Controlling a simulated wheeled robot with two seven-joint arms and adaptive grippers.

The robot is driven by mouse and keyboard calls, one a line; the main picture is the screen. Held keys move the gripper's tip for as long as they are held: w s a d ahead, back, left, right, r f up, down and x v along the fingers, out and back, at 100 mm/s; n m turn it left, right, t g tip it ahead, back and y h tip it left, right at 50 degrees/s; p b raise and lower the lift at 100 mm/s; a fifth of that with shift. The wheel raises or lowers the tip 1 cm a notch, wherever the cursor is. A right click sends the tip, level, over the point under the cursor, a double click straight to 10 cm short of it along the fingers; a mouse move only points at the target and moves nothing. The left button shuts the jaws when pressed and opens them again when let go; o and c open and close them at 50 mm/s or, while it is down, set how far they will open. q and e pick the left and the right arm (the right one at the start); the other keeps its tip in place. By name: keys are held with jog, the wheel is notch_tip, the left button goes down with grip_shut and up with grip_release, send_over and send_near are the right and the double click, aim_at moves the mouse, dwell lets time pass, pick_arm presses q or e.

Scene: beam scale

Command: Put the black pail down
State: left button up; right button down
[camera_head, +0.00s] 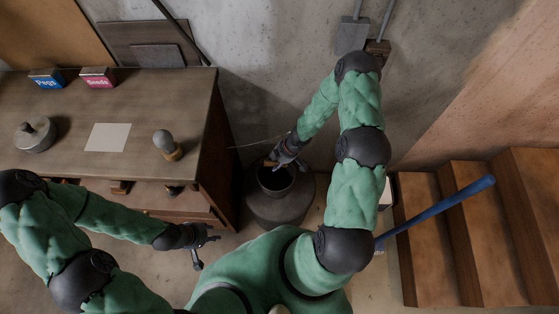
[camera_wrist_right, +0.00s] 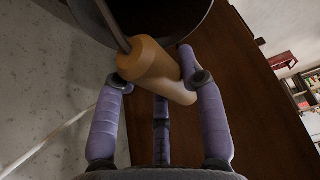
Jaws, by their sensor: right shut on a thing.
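The black pail (camera_head: 278,180) is in the middle of the head view, its dark open mouth facing up. My right gripper (camera_head: 276,160) is at its far rim, shut on the tan grip of its wire handle (camera_wrist_right: 150,68). In the right wrist view the pail's dark round body (camera_wrist_right: 180,18) is at the top, beyond the fingers of my right gripper (camera_wrist_right: 157,82). In the head view the pail overlaps a large dark round vessel; I cannot tell whether they touch. My left gripper (camera_head: 206,246) is empty, its fingers spread, beside the workbench front.
The large vessel (camera_head: 280,212) stands on the floor right of the wooden workbench (camera_head: 190,95). The bench holds a blue box (camera_head: 47,79), a pink box (camera_head: 97,77), a lidded pot (camera_head: 35,135) and a knob-topped object (camera_head: 167,145). Wooden steps (camera_head: 425,230) are at right.

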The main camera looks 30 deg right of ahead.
jog(key=w+d+f+p, duration=0.1)
jog(key=w+d+f, duration=0.1)
jog(key=f, duration=0.5)
jog(key=shift+w+d+f, duration=0.3)
jog(key=shift+d+f, duration=0.05)
jog(key=shift+d, duration=0.2)
jog(key=shift+f, duration=0.15)
jog(key=c, duration=0.8)
grip_release()
jog(key=shift+o, duration=0.2)
